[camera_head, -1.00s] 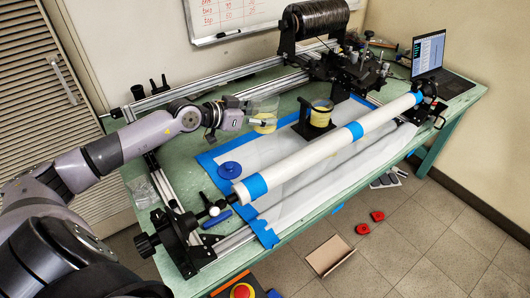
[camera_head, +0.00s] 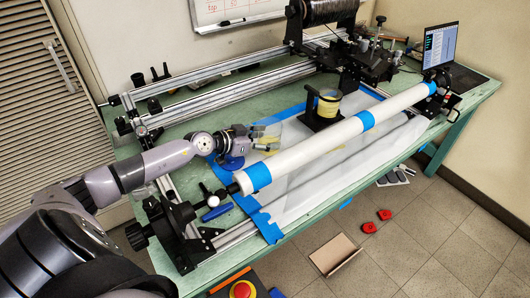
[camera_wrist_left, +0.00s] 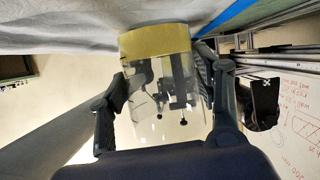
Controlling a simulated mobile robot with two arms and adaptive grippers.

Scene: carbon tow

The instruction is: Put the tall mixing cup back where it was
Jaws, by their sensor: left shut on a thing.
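The tall mixing cup (camera_wrist_left: 155,95) is clear, with a yellow layer at its base, seen upside down in the left wrist view. My left gripper (camera_wrist_left: 165,95) is shut on it, one finger on each side. In the head view the left gripper (camera_head: 262,138) is over the blue-taped left edge of the white sheet (camera_head: 300,190); the clear cup is hard to make out there, with only faint yellow showing. The cup's base is close to the white sheet; I cannot tell whether it touches. My right gripper is not in view.
A long white tube with blue tape (camera_head: 320,148) lies across the front of the table. A yellow-filled cup (camera_head: 328,105) sits in a black stand (camera_head: 315,122) behind it. A blue disc (camera_head: 231,162) is just below my gripper. Metal rails (camera_head: 215,95) run behind.

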